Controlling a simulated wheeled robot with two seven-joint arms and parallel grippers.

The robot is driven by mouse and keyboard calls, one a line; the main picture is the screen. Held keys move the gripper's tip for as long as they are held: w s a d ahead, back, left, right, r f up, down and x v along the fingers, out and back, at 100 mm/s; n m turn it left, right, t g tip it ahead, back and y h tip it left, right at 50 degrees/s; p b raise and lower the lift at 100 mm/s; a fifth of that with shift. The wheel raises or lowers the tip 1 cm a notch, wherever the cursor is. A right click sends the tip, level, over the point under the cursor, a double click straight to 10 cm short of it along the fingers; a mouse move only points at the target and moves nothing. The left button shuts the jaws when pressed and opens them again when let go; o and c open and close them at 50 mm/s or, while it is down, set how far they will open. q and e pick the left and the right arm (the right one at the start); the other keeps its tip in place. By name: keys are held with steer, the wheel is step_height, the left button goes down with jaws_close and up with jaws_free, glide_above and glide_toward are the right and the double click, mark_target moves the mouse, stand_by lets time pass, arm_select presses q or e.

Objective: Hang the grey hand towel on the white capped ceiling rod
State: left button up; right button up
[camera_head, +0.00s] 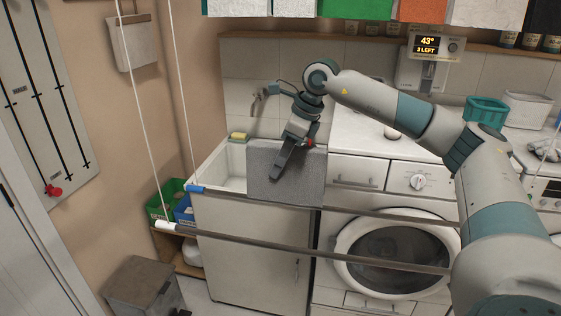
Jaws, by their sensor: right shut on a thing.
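The grey hand towel (304,186) hangs flat in front of the right part of the white sink (233,166). My right gripper (277,175) reaches down over it from the right and is shut on it. I cannot tell whether the towel rests on the sink edge. The white capped rod (290,248) runs across the lower picture, nearer to me and below the towel. Its white cap (166,225) is at the left end, and the rod is bare where it shows. My left gripper is not in view.
A blue capped rod (390,216) runs behind the white capped one, close to the towel's lower edge. White cords (143,110) hang at the left. A washing machine (392,262) stands below. Coloured cloths (344,8) hang across the top. A grey bin (142,284) stands lower left.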

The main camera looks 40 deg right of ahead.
steer(key=shift+s+a, duration=0.95)
steer(key=shift+a, duration=0.2)
steer(key=p, duration=0.1)
glide_above(264, 242)
step_height(264, 242, down, 6)
steer(key=b, duration=0.5)
steer(key=shift+r, duration=0.15)
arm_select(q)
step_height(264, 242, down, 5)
arm_select(e)
steer(key=shift+b, duration=0.35)
steer(key=shift+f+b, duration=0.75)
steer(key=shift+f, duration=0.05)
steer(key=shift+f+b, duration=2.1)
steer(key=shift+b, duration=0.05)
steer(key=shift+f+b, duration=0.85)
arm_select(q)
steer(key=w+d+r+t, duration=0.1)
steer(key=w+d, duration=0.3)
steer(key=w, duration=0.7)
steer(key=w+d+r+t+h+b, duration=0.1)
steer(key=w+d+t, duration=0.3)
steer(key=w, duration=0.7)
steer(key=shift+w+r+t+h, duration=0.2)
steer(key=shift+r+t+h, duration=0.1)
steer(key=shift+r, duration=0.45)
arm_select(e)
steer(key=shift+f, duration=0.5)
